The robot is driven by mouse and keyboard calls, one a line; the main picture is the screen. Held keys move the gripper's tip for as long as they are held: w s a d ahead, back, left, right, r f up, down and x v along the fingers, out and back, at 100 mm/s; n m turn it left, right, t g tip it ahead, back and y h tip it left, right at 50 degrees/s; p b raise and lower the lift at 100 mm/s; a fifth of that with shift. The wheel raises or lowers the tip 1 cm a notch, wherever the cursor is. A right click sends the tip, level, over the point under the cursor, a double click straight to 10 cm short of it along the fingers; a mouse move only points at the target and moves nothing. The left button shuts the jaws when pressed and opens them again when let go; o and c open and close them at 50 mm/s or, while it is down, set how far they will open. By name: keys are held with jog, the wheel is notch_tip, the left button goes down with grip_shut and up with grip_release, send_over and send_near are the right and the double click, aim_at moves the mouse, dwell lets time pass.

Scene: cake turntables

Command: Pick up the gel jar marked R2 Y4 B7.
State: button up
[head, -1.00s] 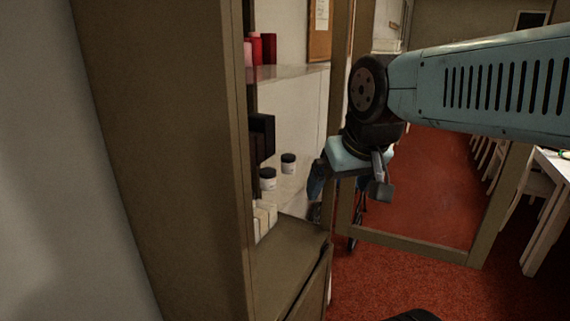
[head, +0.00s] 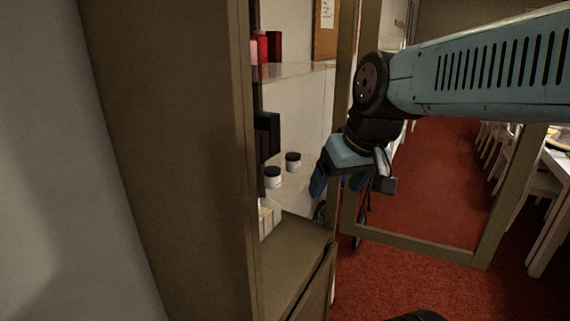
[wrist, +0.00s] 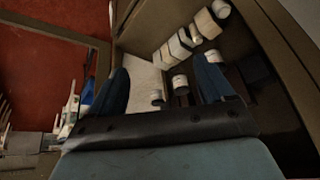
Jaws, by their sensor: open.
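Two small white jars with black lids stand upright on a shelf of the cabinet in the head view: a nearer jar (head: 273,178) and a farther jar (head: 293,162). Their markings are too small to read, so I cannot tell which is R2 Y4 B7. My gripper (head: 342,186) is to the right of both jars, near the cabinet's open front, apart from them. In the wrist view my gripper (wrist: 163,80) has its two dark blue fingers spread, with nothing held. Small white-ended things (wrist: 180,82) show beyond and between the fingers.
Red containers (head: 268,46) stand on the upper shelf (head: 290,71). A framed panel (head: 420,256) stands right of the cabinet.

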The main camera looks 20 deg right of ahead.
jog(key=w+a+f+n+y, duration=0.2)
jog(key=w+n+y, duration=0.15)
jog(key=w, duration=0.35)
jog(key=n+t+y, duration=0.2)
jog(key=t+y, duration=0.1)
jog(key=t, duration=0.2)
send_near(289, 160)
jog(key=x, duration=0.4)
jog(key=w+d+x, duration=0.1)
jog(key=x, duration=0.3)
jog(key=d+x, duration=0.1)
jog(key=x, duration=0.3)
jog(key=shift+w+f, duration=0.2)
jog(key=shift+w, duration=0.15)
jog(key=c, duration=1.1)
